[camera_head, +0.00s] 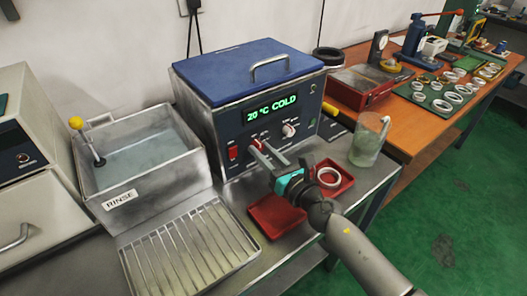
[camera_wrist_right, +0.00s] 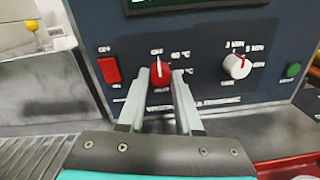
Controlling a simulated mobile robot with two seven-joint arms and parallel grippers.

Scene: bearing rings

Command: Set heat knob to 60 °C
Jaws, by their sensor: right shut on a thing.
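The ultrasonic-type bath (camera_head: 222,138) with a blue lid stands on the steel bench. Its green display (camera_head: 272,109) reads 20 °C COLD. The red heat knob (camera_wrist_right: 160,73) is on its front panel, with its white pointer line up toward OFF; a 40 °C mark is at its upper right, and lower marks are partly hidden by a finger. My right gripper (camera_head: 260,149) reaches the panel, its two fingers shut on the knob's sides, also seen in the right wrist view (camera_wrist_right: 161,80). My left gripper is not in view.
A red switch (camera_wrist_right: 109,70) is left of the knob; a white timer knob (camera_wrist_right: 237,66) and green button (camera_wrist_right: 292,70) are right. Red trays, one with a white ring (camera_head: 329,177), and a glass beaker (camera_head: 368,140) sit nearby. A rinse basin (camera_head: 140,190) is left.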

